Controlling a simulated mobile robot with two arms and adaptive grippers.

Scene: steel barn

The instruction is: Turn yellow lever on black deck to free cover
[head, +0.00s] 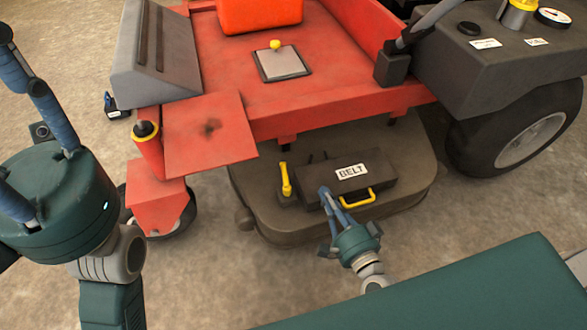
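The black deck (245,190) sits under the red mower's front. The yellow lever (286,180) stands on its left part, its long arm pointing away from me. Beside it on the right is the dark cover (378,178) with a BELT label and a yellow handle (358,200); it looks closed. My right gripper (325,191) is over the cover's front left, just left of the handle, its fingers looking together with nothing seen between them. Whether it touches the cover is unclear. My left gripper (14,125) is close at the left edge, fingers apart, partly out of frame.
A red plate (210,132) juts out above the deck's left side, near the lever. A black and yellow knob (145,131) is at its left. A large wheel (520,132) stands at the right. Bare ground (225,285) lies in front of the deck.

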